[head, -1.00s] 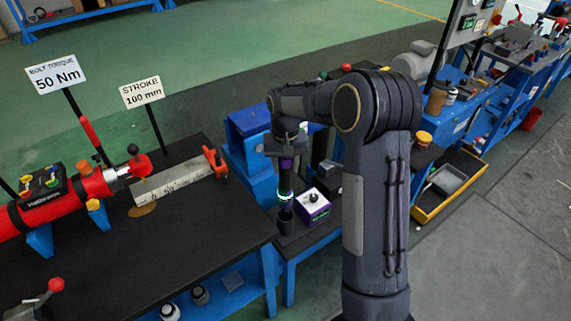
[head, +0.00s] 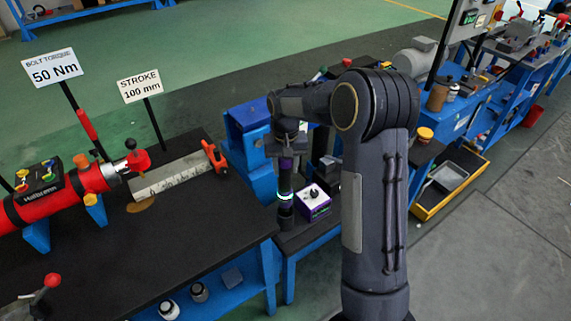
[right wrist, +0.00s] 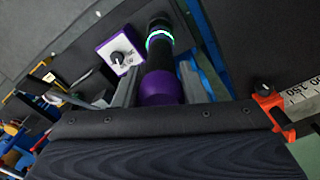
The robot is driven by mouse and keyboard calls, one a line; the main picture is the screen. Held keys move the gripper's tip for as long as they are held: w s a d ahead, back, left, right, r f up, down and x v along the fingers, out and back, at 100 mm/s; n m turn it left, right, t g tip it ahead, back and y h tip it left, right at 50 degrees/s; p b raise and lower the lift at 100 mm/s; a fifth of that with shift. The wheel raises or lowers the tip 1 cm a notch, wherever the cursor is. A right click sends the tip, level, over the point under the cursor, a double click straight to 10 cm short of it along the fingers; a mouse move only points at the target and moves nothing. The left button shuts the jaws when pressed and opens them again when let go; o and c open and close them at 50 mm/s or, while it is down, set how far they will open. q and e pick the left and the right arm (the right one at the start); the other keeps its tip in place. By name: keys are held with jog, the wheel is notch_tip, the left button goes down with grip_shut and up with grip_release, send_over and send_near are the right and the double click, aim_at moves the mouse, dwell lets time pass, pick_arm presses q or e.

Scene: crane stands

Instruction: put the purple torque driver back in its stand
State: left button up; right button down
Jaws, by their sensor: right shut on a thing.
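The purple torque driver (head: 285,184) is a dark upright cylinder with purple parts and a glowing green-white ring. My right gripper (head: 286,150) is shut on it near its top and holds it upright. In the right wrist view the driver's purple collar (right wrist: 160,88) sits between the fingers, with the lit ring (right wrist: 159,37) beyond. A dark cup-like stand (head: 285,217) is directly below the driver in the head view. The driver's lower end appears to be at or inside the cup's mouth; how deep I cannot tell. My left gripper is not in view.
A white-topped purple box with a black knob (head: 314,200) stands just right of the driver. A blue block-like fixture (head: 248,118) is behind. The black bench (head: 200,235) with a red cylinder (head: 60,190) and signs is at left. My right arm hides the area to the right.

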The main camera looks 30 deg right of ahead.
aim_at(286, 182)
jog(key=shift+f+b, duration=2.15)
jog(key=shift+f, duration=1.2)
jog(key=c, duration=0.8)
grip_release()
jog(key=shift+f, duration=0.1)
jog(key=shift+r+p, duration=2)
jog(key=shift+r, duration=0.6)
notch_tip(286, 182, up, 8)
jog(key=shift+f, duration=0.1)
